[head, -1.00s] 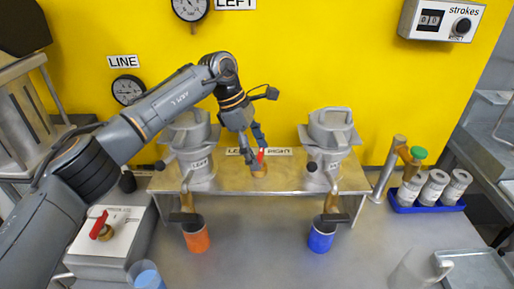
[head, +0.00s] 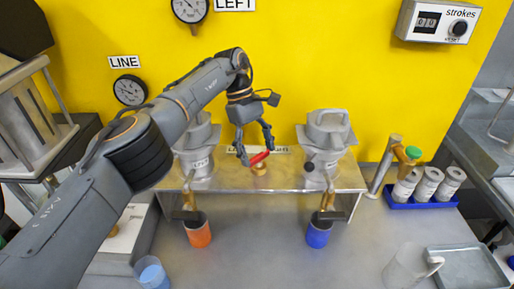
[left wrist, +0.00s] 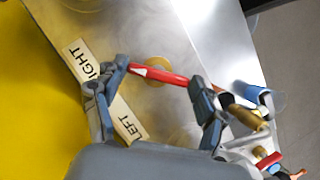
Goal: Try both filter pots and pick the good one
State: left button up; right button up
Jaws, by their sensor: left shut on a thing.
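My left gripper (head: 257,156) is shut on the red lever (head: 259,159) of a brass valve (head: 260,169) between the two pots. In the left wrist view the red lever (left wrist: 160,73) spans between the two fingers, near the LEFT (left wrist: 126,122) and RIGHT (left wrist: 83,56) labels. The left filter pot (head: 197,160) and the right filter pot (head: 325,140) are grey, with lids on, standing on a metal bench (head: 250,183). An orange cup (head: 198,234) is under the left spout and a blue cup (head: 319,235) under the right spout. My right gripper is not in view.
A clear jug (head: 405,268) stands at front right beside a grey tray (head: 468,268). A blue tray (head: 422,202) holds white canisters near a green-knobbed brass fitting (head: 412,153). A glass of blue liquid (head: 151,273) is at front left. A strokes counter (head: 438,22) hangs above.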

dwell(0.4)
pick_arm(q)
jog(key=o, duration=1.2)
jog(key=shift+c, duration=0.2)
jog(key=shift+f, duration=0.1)
